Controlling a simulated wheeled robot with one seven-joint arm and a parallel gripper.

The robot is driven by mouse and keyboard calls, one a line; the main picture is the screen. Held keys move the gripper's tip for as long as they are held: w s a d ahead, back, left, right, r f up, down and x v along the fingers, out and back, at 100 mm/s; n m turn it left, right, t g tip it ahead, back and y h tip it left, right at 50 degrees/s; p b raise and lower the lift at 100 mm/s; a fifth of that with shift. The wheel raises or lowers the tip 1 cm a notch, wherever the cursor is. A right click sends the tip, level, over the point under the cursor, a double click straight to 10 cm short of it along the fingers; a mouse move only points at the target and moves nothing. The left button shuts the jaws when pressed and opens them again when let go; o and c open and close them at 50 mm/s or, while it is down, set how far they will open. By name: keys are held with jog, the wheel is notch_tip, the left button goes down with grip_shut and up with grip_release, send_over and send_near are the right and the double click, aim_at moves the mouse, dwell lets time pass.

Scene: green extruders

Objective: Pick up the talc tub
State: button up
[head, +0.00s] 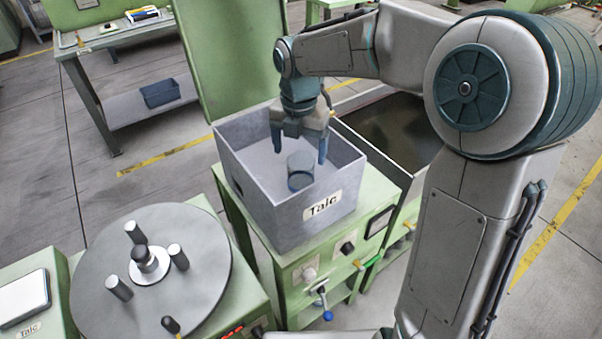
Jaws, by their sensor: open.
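A grey open box labelled "Talc" (250,206) stands on a green machine. Inside it is a small grey-blue cylinder (300,172) with a darker lower part, which looks like the talc tub. My gripper (300,158) points down into the box from above. Its two fingers are spread apart, with the cylinder below and between them in the picture. I cannot tell whether the fingers touch it. The cylinder's upper part shows clearly, and no finger covers it.
A round grey turntable (195,235) with several upright pegs is at the lower left. A dark open bin (388,128) is behind the box to the right. A workbench (110,38) stands at the upper left, with open floor between.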

aim_at(301, 177)
notch_tip(301, 177, down, 9)
jog(key=shift+d+f+p, duration=0.15)
jog(key=shift+f+p, duration=0.05)
jog(key=shift+p, duration=0.25)
jog(key=c, duration=1.1)
